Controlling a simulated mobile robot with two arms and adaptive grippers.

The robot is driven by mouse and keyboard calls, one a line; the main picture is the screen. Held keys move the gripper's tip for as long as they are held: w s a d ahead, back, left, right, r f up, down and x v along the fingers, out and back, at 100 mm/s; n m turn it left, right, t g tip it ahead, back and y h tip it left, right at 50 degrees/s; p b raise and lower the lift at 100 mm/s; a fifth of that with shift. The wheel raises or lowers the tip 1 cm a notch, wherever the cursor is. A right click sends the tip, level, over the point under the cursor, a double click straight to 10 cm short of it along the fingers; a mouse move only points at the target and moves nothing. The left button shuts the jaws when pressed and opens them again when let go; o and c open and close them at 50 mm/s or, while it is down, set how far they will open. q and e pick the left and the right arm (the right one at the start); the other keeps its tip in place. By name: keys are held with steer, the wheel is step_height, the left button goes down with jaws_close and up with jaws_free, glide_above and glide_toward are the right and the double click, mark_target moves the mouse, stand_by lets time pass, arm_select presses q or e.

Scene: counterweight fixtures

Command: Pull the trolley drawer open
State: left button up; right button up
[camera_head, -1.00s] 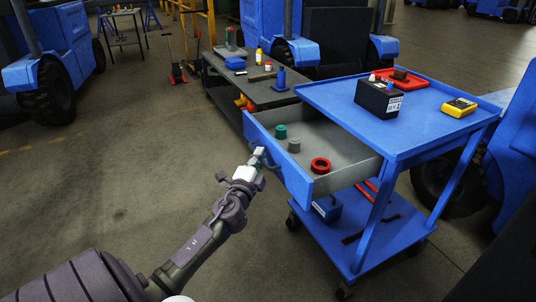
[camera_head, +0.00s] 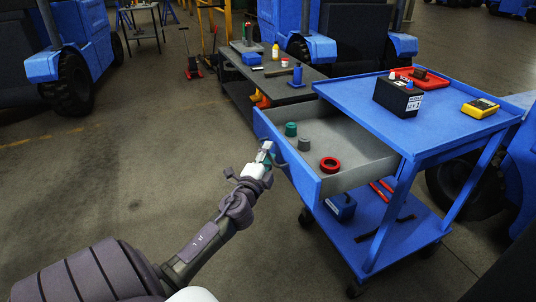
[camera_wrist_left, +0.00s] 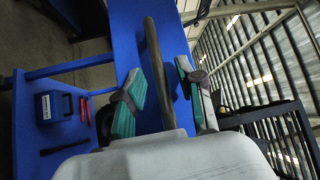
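The blue trolley (camera_head: 440,134) stands at the right. Its drawer (camera_head: 345,137) is pulled out to the left, with a grey inside and a blue front panel (camera_head: 290,158). My left gripper (camera_head: 265,154) is at the drawer's front. In the left wrist view, the grey bar handle (camera_wrist_left: 154,70) runs between the two green-padded fingers of my left gripper (camera_wrist_left: 158,88). Gaps show on both sides of the bar, so the fingers look open around it. Contact deeper in the gripper is hidden. My right gripper is not in view.
The drawer holds a green piece (camera_head: 291,129), a grey piece (camera_head: 304,144) and a red ring (camera_head: 330,165). A black battery (camera_head: 398,96) and a yellow meter (camera_head: 480,108) lie on top. A dark workbench (camera_head: 275,82) stands behind. The floor at left is clear.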

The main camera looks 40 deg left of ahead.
arm_select(q)
steer(key=v, duration=1.2)
stand_by(0.4)
